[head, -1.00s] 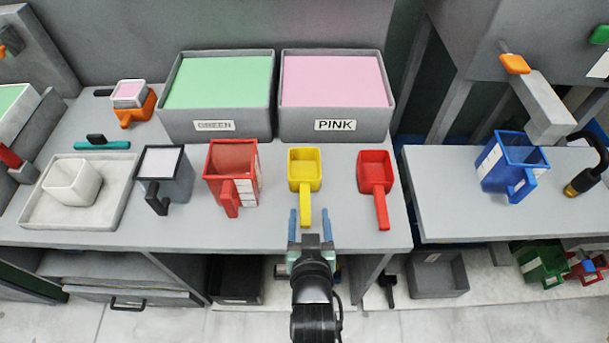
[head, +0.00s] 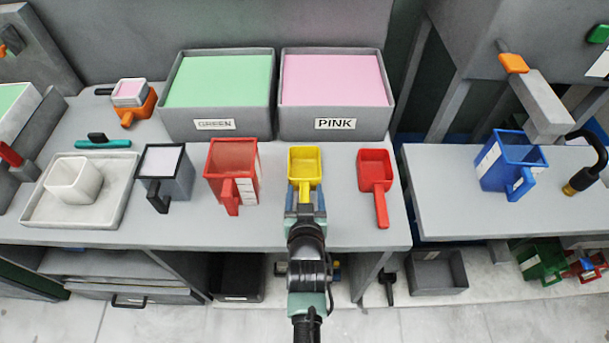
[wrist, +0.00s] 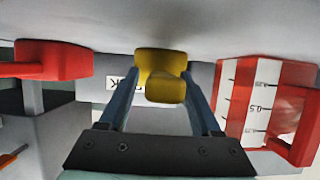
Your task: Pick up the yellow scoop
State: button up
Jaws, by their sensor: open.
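The yellow scoop (head: 305,163) stands on the grey table in front of the bins, its handle pointing toward me. My gripper (head: 305,202) is at the handle, low over the table's front part. In the wrist view the yellow scoop (wrist: 160,65) shows between the two blue fingers of my gripper (wrist: 161,100), with the handle end facing the camera. The fingers are open, one on each side of the handle, with a gap visible on both sides.
A red scoop (head: 375,170) lies to the right and a red measuring jug (head: 232,173) stands to the left, both close by. Behind are bins labelled GREEN (head: 214,124) and PINK (head: 335,124). A blue jug (head: 512,162) stands on the right table.

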grip_shut()
jog(key=shift+r, duration=0.1)
dwell(0.3)
